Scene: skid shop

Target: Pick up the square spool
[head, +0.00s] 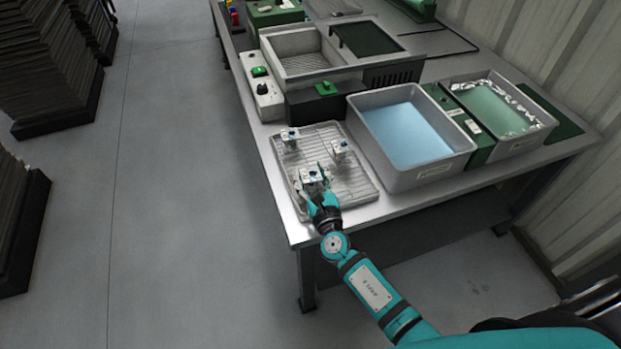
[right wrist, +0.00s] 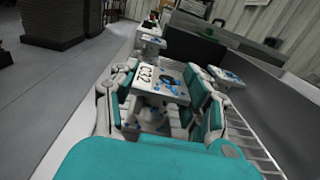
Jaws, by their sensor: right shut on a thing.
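A light grey, square-faced block with blue-ringed ports and dark lettering, which I take to be the square spool (head: 311,175), is at the near left part of a wire rack tray (head: 365,196). My right gripper (head: 315,186) is shut on it, and in the right wrist view the fingers (right wrist: 165,105) flank the block (right wrist: 158,84) on both sides. I cannot tell whether the block still touches the rack. Two similar blocks sit on the rack, one at the far left (head: 290,138) and one at the right (head: 340,150). My left gripper is out of view.
A basin of blue liquid (head: 468,150) stands right of the tray, with a second green-liquid basin (head: 548,124) beyond it. A black box with a green knob (head: 310,104) and a control box (head: 262,92) stand behind the tray.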

